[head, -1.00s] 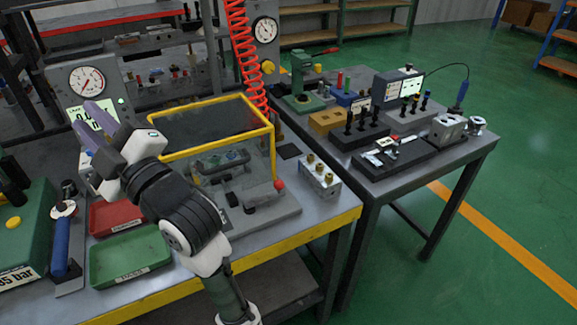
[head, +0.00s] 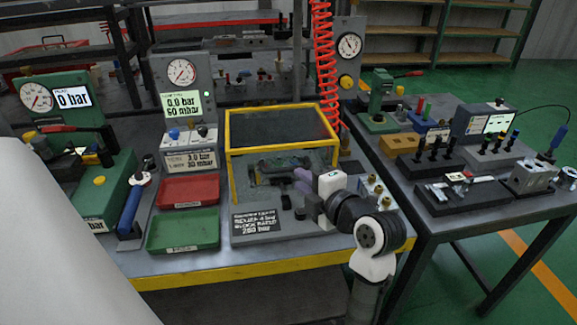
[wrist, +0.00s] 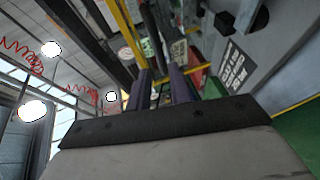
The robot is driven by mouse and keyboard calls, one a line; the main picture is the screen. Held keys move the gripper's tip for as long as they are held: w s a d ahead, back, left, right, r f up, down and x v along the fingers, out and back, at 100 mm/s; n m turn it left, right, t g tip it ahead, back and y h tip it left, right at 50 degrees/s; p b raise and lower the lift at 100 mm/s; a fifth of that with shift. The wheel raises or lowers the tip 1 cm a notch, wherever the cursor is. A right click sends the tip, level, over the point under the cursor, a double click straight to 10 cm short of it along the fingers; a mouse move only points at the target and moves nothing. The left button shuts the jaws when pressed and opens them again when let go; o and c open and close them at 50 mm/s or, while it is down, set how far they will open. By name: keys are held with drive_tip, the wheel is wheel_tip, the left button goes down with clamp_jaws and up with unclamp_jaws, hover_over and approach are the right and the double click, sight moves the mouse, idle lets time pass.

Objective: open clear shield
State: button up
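The clear shield (head: 282,107) is a yellow-framed see-through box over a test fixture on the near bench. Its front pane hangs down over a dark block (head: 284,167) inside, so it looks closed. My gripper (head: 302,190) is in front of the shield's lower right part, with its purple fingers pointing left. In the wrist view my gripper (wrist: 162,88) shows two purple fingers with a gap between them and nothing held. I cannot tell whether a finger touches the shield or its frame. My gripper and wrist hide the fixture's right front.
Red (head: 188,190) and green (head: 183,230) trays lie left of the fixture. A gauge panel (head: 182,85) stands behind them. A coiled red hose (head: 322,60) hangs behind the shield's right. A brass-fitted block (head: 373,190) sits right of my wrist. A second bench (head: 440,215) is farther right.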

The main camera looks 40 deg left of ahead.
sight(288, 170)
drive_tip(key=p+x, duration=0.1)
drive_tip(key=x, duration=0.6)
drive_tip(key=shift+w+a, duration=0.15)
drive_tip(key=shift+a, duration=0.15)
drive_tip(key=shift+c, duration=0.4)
clamp_jaws()
drive_tip(key=shift+p, duration=0.3)
